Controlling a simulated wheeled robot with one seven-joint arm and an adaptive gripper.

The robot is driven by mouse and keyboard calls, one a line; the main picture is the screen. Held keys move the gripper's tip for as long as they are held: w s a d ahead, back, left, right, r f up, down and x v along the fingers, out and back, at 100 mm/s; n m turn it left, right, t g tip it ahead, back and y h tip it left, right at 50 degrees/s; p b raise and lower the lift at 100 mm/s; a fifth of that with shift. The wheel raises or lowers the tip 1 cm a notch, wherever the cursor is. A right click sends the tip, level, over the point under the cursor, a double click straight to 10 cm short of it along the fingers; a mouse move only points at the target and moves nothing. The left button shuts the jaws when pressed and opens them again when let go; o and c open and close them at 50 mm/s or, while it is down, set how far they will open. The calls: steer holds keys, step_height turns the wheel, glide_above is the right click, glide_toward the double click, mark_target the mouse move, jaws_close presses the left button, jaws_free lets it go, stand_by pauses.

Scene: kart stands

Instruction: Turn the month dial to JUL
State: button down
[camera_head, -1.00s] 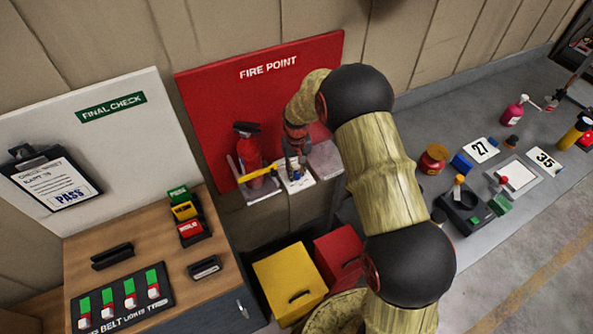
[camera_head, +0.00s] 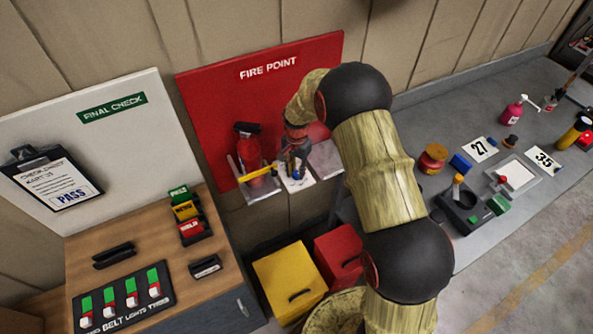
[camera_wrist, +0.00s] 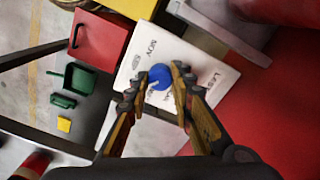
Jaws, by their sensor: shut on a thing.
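The month dial is a blue round knob (camera_wrist: 160,76) with a pale pointer mark, on a white plate (camera_wrist: 205,58) with small month lettering around it. In the wrist view the letters are turned and small; one reads like NOV, and I cannot make out JUL or which month the pointer marks. My gripper (camera_wrist: 158,83) is shut on the knob, one finger on each side. In the head view my gripper (camera_head: 295,158) is at the white plate (camera_head: 296,184) below the red FIRE POINT board, and its fingers hide the knob.
A red extinguisher (camera_head: 248,152) with a yellow bar (camera_head: 257,174) stands close left of the plate. A grey block (camera_head: 325,158) is close on the right. Yellow (camera_head: 288,280) and red (camera_head: 340,256) bins stand below. The red board (camera_head: 215,110) is behind.

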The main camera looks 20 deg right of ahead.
mark_target(296, 173)
steer(key=shift+m, duration=0.6)
steer(key=c, duration=1.5)
jaws_free()
steer(key=shift+c, duration=0.2)
step_height(296, 173, up, 12)
